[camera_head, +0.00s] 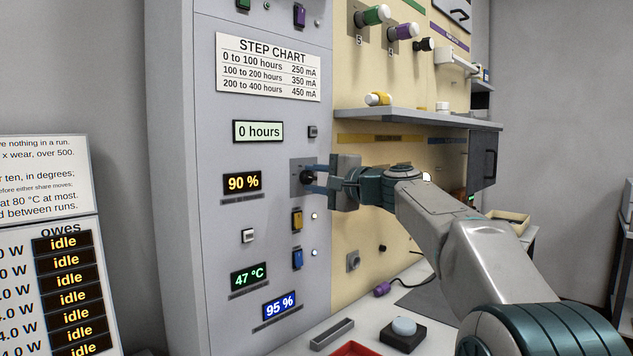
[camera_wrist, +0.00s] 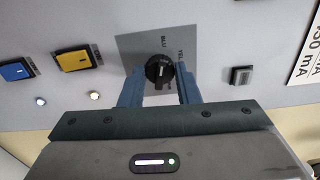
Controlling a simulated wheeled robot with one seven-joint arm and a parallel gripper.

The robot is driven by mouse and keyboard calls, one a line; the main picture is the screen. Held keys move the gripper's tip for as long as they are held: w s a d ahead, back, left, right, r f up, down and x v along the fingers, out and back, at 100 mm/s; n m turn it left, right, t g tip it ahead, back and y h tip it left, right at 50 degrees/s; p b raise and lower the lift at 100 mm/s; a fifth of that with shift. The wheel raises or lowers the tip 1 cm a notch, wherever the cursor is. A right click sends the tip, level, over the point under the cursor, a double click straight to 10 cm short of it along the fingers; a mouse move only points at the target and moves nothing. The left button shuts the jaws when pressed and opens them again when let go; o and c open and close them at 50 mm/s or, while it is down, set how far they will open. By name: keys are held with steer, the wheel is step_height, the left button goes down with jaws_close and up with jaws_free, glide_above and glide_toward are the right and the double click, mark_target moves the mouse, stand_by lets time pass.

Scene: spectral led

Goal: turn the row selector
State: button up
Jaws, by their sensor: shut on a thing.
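The row selector (camera_head: 306,177) is a black round knob on a grey plate, set in the grey panel right of the "90 %" display. In the wrist view the knob (camera_wrist: 159,70) sits between my blue fingers, and its plate (camera_wrist: 190,44) carries the lettering "BLU" and "YEL". A white mark shows on the knob. My gripper (camera_head: 318,178) reaches it from the right and is shut on the knob; in the wrist view its fingers (camera_wrist: 160,88) lie on both sides of it. The lower part of the knob and plate is partly hidden by the gripper.
A yellow switch (camera_head: 297,220) and a blue switch (camera_head: 298,259) sit below the selector, each with a lit lamp beside it. A shelf (camera_head: 415,117) juts out above my arm. A bench with a round button (camera_head: 404,327) and a red tray (camera_head: 357,349) lies below.

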steer(key=o, duration=1)
steer(key=shift+c, duration=0.2)
steer(key=v, duration=1.3)
steer(key=shift+s+d+b, duration=0.25)
steer(key=shift+d+b, duration=0.05)
steer(key=shift+b, duration=0.15)
